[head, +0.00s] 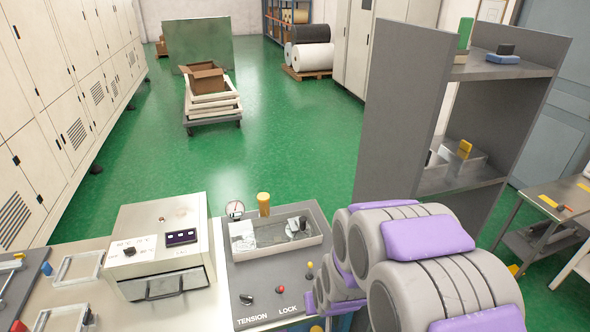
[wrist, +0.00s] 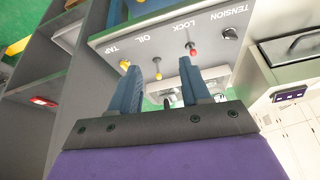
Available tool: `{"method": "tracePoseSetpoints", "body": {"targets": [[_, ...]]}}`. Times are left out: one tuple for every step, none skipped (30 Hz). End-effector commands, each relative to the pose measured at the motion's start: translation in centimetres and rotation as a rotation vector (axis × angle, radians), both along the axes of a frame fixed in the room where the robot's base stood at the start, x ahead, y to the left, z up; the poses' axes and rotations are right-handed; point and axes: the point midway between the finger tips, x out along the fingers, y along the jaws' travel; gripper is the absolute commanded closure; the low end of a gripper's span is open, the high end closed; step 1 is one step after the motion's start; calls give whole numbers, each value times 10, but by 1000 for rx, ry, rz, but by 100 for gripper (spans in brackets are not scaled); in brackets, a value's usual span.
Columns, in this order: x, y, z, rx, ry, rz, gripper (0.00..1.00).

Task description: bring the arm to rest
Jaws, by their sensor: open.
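My arm, grey with purple pads, is folded at the lower right of the head view. My gripper (wrist: 162,66) shows in the wrist view with two blue fingers apart and nothing between them. In that view the fingers point toward the grey control panel (wrist: 150,50), which is seen turned around. A red-tipped lever (wrist: 192,50) and a yellow-tipped lever (wrist: 125,64) stand on the panel near the fingers. I cannot tell whether the fingers touch anything. In the head view the gripper is hidden behind my arm.
The panel (head: 255,285) holds a shallow tray (head: 320,241), a yellow-capped bottle (head: 264,203) and a gauge (head: 235,210). A beige box unit (head: 150,220) stands left of it. A grey shelf (head: 400,100) rises close behind my arm. Green floor beyond is largely clear.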

Motion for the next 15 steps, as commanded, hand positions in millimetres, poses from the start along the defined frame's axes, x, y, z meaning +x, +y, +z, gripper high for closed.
{"method": "tracePoseSetpoints", "body": {"targets": [[-7, -6, 8, -3, 16, -9, 53], [-14, -9, 12, -6, 39, -12, 53], [-23, -13, 18, -11, 63, -18, 53], [-30, -16, 23, -14, 81, -21, 53], [-37, -19, 27, -18, 102, -25, 53], [-47, -24, 33, -21, 125, -31, 53], [-56, -27, 38, -24, 147, -35, 53], [-64, -30, 42, -27, 165, -39, 53], [-76, -34, 48, -31, 191, -45, 53], [-85, -37, 52, -34, 210, -49, 53], [-94, -40, 56, -37, 231, -54, 53], [-107, -44, 62, -40, 257, -60, 53], [-116, -46, 66, -42, 273, -64, 53], [-127, -49, 69, -46, 296, -69, 53], [-140, -53, 74, -48, 319, -76, 53]]}}
